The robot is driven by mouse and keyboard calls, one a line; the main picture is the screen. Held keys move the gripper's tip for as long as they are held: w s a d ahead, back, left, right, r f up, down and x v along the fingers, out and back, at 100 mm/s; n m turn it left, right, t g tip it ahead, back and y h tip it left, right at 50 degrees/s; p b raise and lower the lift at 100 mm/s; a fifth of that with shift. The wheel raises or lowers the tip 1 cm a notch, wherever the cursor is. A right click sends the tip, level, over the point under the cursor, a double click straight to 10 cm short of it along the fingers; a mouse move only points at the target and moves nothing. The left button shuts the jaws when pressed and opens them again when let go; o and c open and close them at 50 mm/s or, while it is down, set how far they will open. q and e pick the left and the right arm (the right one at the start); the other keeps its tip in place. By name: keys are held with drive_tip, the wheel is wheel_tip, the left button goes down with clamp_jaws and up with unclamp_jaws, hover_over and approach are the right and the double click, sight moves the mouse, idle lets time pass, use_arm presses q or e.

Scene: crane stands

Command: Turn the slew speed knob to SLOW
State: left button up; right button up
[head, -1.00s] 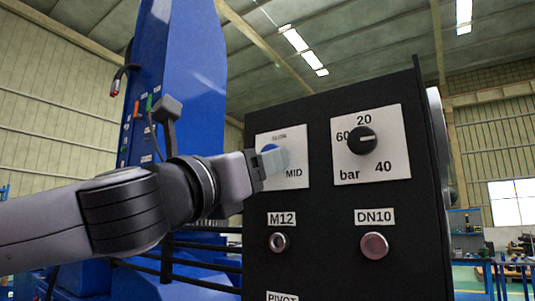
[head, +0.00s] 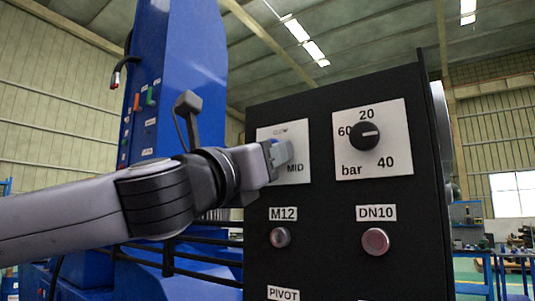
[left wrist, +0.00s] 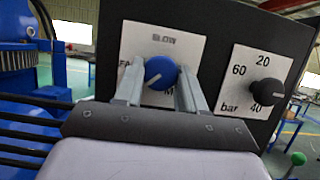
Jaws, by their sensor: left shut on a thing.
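The slew speed knob is a blue round knob (left wrist: 160,72) with a white pointer line, on a white plate (left wrist: 133,45) on a black panel. SLOW is printed above it, MID at lower right, and a partly hidden label starting with F at left. The pointer line slants between upper right and lower left, off the SLOW label. My left gripper (left wrist: 161,76) has one finger on each side of the knob and is shut on it. In the head view the left gripper (head: 280,155) covers most of the knob. My right gripper is not in view.
A black knob (head: 364,136) on a bar scale plate sits to the right on the same panel. Below are round fittings labelled M12 (head: 280,237) and DN10 (head: 375,241). A blue crane column (head: 175,80) and black rails stand behind at left.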

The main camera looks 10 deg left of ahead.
use_arm(q)
drive_tip(key=shift+n, duration=0.4)
drive_tip(key=shift+d+r+n+g+y+p, duration=0.2)
drive_tip(key=shift+n+g+y, duration=0.9)
drive_tip(key=shift+n, duration=3.7)
drive_tip(key=shift+r+n+g+y+p, duration=0.25)
drive_tip(key=shift+n+g+y+p, duration=0.55)
drive_tip(key=shift+n, duration=4)
drive_tip(key=shift+d+r+n+g+y+p, duration=0.15)
drive_tip(key=shift+n+g+y, duration=1.2)
drive_tip(key=shift+n, duration=3.45)
drive_tip(key=shift+s, duration=0.1)
